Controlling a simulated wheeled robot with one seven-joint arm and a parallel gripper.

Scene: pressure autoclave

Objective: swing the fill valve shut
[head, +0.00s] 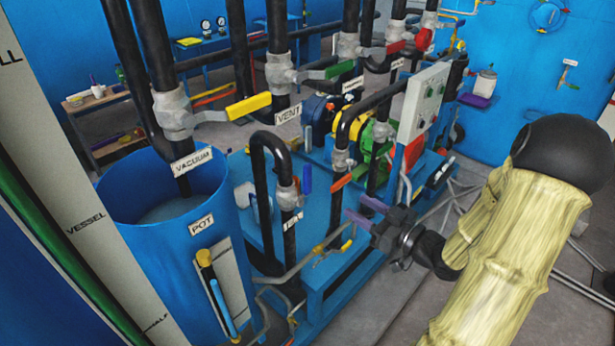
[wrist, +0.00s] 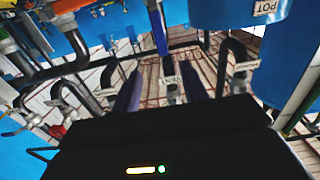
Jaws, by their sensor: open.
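A grey valve body (head: 287,197) sits on a black upright pipe beside the blue pot. A small label (head: 293,219) hangs below it, too small to read surely; it is likely the fill valve. Its blue handle (head: 307,179) points upward, alongside the pipe. My gripper (head: 366,211) is open, with purple fingers pointing left toward this valve, to the right of it and apart from it. In the wrist view, my gripper (wrist: 163,90) has its fingers spread on either side of a labelled valve (wrist: 170,90), and a blue handle (wrist: 158,30) shows beyond them. Nothing is held.
The blue pot (head: 125,190) stands at left. Yellow (head: 248,106), green (head: 340,69) and red (head: 424,39) valve handles line the pipes behind. An orange-red handle (head: 342,181) is close to my fingers. A control box (head: 424,100) stands behind my gripper. Floor is clear at lower right.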

